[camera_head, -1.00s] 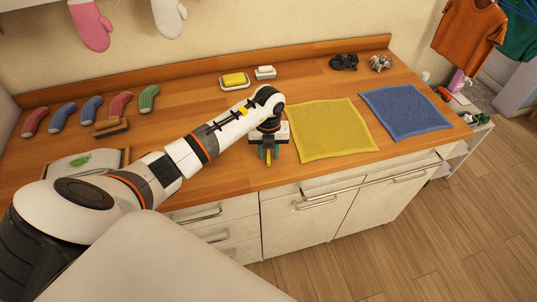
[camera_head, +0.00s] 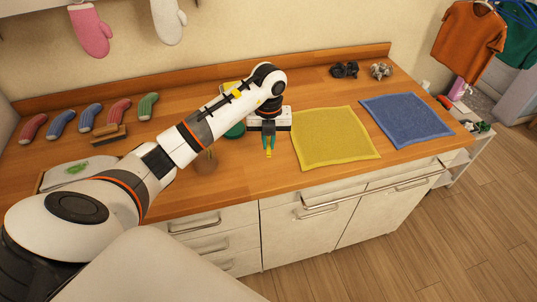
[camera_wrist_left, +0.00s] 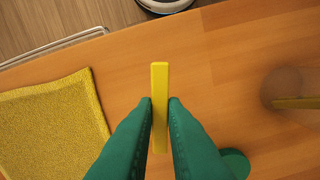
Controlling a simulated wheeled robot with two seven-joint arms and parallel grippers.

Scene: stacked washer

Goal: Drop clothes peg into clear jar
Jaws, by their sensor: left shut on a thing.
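My left gripper (camera_head: 268,147) has green fingers and is shut on a yellow clothes peg (camera_wrist_left: 160,105), holding it above the wooden counter. The peg is long and narrow, and both fingertips press its sides in the left wrist view. The clear jar (camera_head: 206,162) stands to the left of the gripper in the head view, partly covered by my left arm. In the left wrist view the jar (camera_wrist_left: 283,85) is at the right, apart from the peg, with a yellowish strip seen in it. My right gripper is not in view.
A green disc (camera_wrist_left: 235,163) lies near the jar. A yellow cloth (camera_head: 335,138) and a blue cloth (camera_head: 407,118) lie to the right. Several socks, a brush (camera_head: 109,134) and a tray are at the left. The counter's front edge is close.

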